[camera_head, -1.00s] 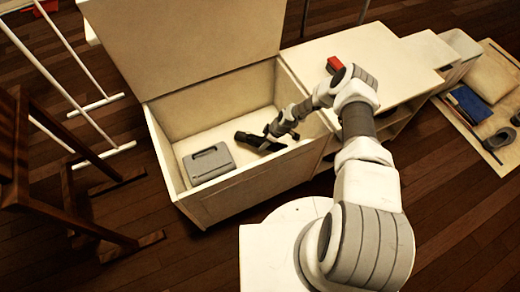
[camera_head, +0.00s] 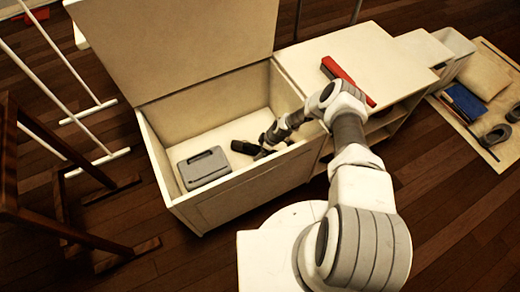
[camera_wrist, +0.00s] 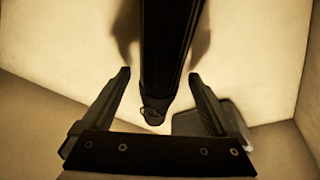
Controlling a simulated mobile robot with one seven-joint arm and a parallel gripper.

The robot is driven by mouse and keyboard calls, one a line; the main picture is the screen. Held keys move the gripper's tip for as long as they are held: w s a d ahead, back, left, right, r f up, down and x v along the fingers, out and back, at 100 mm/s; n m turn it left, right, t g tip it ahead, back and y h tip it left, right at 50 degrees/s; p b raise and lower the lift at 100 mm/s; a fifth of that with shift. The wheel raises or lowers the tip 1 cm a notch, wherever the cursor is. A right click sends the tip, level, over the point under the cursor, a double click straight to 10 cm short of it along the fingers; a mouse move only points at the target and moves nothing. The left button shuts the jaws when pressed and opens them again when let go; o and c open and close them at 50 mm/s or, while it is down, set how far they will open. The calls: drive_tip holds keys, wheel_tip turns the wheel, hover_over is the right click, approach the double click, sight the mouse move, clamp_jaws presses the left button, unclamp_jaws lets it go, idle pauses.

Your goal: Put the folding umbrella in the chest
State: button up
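The folding umbrella (camera_head: 244,147) is black and lies inside the open chest (camera_head: 238,192), partly hidden by my gripper in the head view. In the wrist view the umbrella (camera_wrist: 165,60) runs from the top edge down between my two fingers. My gripper (camera_head: 265,148) reaches down into the chest, at the right end of the umbrella. In the wrist view my gripper (camera_wrist: 159,73) has its fingers spread, with a clear gap on the left of the umbrella and a narrow one on the right. Whether the umbrella touches the chest floor is hard to tell.
A grey case (camera_head: 205,167) lies in the chest's left part. The chest lid (camera_head: 180,45) stands raised at the back. A white cabinet (camera_head: 385,62) with a red object (camera_head: 340,75) on top stands to the right. A dark wooden frame (camera_head: 12,150) stands at left.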

drive_tip(key=p+v, duration=0.4)
drive_tip(key=v, duration=0.8)
drive_tip(key=shift+r+p, duration=0.2)
drive_tip(key=shift+p, duration=0.2)
drive_tip(key=shift+a, duration=0.1)
